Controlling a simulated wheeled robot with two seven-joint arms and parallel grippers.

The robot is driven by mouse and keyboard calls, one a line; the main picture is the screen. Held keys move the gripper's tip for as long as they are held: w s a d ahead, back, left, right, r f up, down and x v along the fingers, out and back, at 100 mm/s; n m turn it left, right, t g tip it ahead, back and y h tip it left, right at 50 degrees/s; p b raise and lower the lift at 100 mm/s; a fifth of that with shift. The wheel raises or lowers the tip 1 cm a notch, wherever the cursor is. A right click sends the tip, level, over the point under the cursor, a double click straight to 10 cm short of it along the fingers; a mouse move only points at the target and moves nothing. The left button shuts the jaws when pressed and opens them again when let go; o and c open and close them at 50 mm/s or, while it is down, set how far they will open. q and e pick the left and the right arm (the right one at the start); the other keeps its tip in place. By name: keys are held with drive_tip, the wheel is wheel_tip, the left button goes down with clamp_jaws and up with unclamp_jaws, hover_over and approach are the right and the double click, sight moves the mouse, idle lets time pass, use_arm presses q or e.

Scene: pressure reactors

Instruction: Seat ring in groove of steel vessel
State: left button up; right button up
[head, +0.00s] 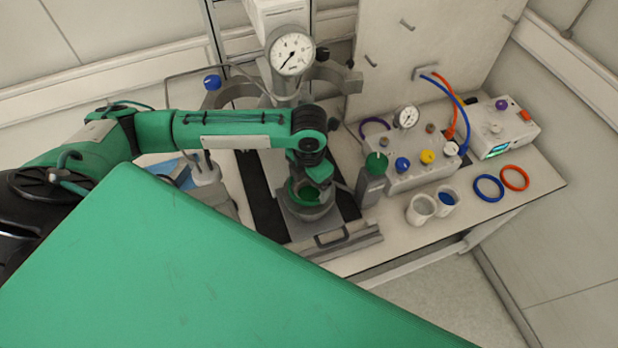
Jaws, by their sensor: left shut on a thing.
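The steel vessel (306,212) stands open-topped on a dark-railed base in the middle of the bench. A green ring (293,193) shows at its mouth. My left gripper (314,184) points down over the vessel and is shut on the green ring. The gripper and wrist hide part of the ring and the rim. I cannot tell whether the ring lies in the groove or just above it. My right gripper is not in view.
A blue ring (488,188), an orange ring (515,178) and a purple ring (374,126) lie on the bench. White cups (421,209), a valve box (412,174) and a grey block with a green knob (371,187) stand right of the vessel. A pressure gauge (292,53) rises behind.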

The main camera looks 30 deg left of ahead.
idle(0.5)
use_arm(q)
drive_tip(key=shift+r+p, duration=0.1)
drive_tip(key=shift+p, duration=0.65)
idle(0.4)
drive_tip(key=shift+f, duration=0.3)
idle(0.6)
drive_tip(key=o, duration=0.8)
drive_tip(key=shift+c, duration=0.2)
